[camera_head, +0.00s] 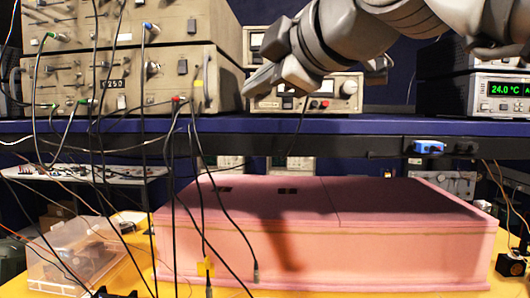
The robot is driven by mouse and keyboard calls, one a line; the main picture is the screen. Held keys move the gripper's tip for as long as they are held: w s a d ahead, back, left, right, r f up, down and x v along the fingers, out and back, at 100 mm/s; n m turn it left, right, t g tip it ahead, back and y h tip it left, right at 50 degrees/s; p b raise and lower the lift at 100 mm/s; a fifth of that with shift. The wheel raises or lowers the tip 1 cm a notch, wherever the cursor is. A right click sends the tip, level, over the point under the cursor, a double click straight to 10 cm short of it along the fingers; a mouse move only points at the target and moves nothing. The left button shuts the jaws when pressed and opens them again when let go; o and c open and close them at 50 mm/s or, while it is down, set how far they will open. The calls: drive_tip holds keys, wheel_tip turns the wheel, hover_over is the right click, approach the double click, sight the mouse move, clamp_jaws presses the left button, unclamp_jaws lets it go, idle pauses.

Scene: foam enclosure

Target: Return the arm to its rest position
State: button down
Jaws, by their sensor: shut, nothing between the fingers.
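My arm (350,30) reaches in from the top right, above the pink foam enclosure (380,262) and in front of the instrument shelf. My gripper (258,82) is at its left end, pointing down and left, in front of the bench instruments. The gripper looks shut, and nothing shows held in it. It is well above the foam enclosure and apart from it. The enclosure's lid looks closed, and a dark shadow falls across its top and front.
A blue shelf (400,125) bears stacked instruments (125,80) at left and a temperature display (505,90) at right. Several cables hang down at left, before the enclosure. A clear plastic box (75,255) stands on the yellow table (150,270). A small black device (512,262) is at right.

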drive_tip(key=s+d+f+m+g+h, duration=0.2)
drive_tip(key=s+d+f+m, duration=0.2)
drive_tip(key=f, duration=0.9)
drive_tip(key=s+d+f+m+g+h, duration=0.2)
drive_tip(key=s+d+f+m, duration=0.3)
drive_tip(key=f+m, duration=0.4)
drive_tip(key=s+d+f+m+g+h, duration=0.3)
drive_tip(key=d+f+m, duration=0.3)
drive_tip(key=f, duration=1.1)
drive_tip(key=shift+s+d+f+m+h, duration=0.15)
drive_tip(key=shift+s+m+h, duration=0.15)
drive_tip(key=shift+s+h, duration=0.3)
